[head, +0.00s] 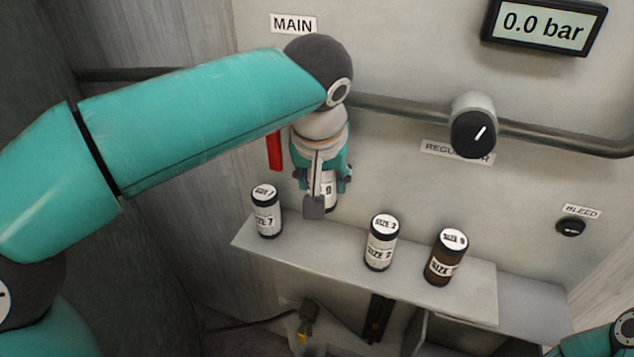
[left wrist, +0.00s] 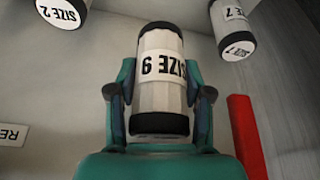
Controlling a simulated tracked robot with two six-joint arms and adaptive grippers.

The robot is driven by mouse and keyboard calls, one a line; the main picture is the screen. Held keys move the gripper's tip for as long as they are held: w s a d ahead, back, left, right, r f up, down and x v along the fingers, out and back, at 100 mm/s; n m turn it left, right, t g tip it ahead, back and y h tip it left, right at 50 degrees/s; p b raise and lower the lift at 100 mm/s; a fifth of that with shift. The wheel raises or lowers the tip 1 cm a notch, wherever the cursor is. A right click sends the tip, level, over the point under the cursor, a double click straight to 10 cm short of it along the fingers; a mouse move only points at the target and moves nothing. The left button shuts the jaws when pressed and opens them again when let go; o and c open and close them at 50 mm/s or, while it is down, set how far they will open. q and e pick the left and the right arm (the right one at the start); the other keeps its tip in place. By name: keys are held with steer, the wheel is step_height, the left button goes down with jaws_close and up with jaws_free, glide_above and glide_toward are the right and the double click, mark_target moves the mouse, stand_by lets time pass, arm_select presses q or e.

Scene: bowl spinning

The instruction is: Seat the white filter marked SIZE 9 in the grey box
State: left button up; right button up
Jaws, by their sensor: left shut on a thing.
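My left gripper (head: 318,195) is shut on a white filter with black ends (head: 329,188), at the back left of the shelf. In the left wrist view the white filter (left wrist: 161,85) sits between both fingers (left wrist: 160,95) and its label reads SIZE 9. In the head view a finger partly covers it, and I cannot tell whether its lower end touches the shelf. A brown filter (head: 446,257), whose top label appears to read SIZE 9, stands on the shelf to the right. I cannot clearly make out the grey box. My right gripper is out of view.
A SIZE 7 filter (head: 266,211) stands left of my gripper and a SIZE 2 filter (head: 381,243) stands to its right on the grey shelf (head: 325,245). A red handle (head: 274,151) hangs close behind. A pipe, regulator knob (head: 473,130) and bleed knob (head: 571,227) are on the wall.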

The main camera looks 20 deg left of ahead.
arm_select(q)
steer(key=shift+r+p, duration=1.3)
steer(key=shift+r, duration=0.3)
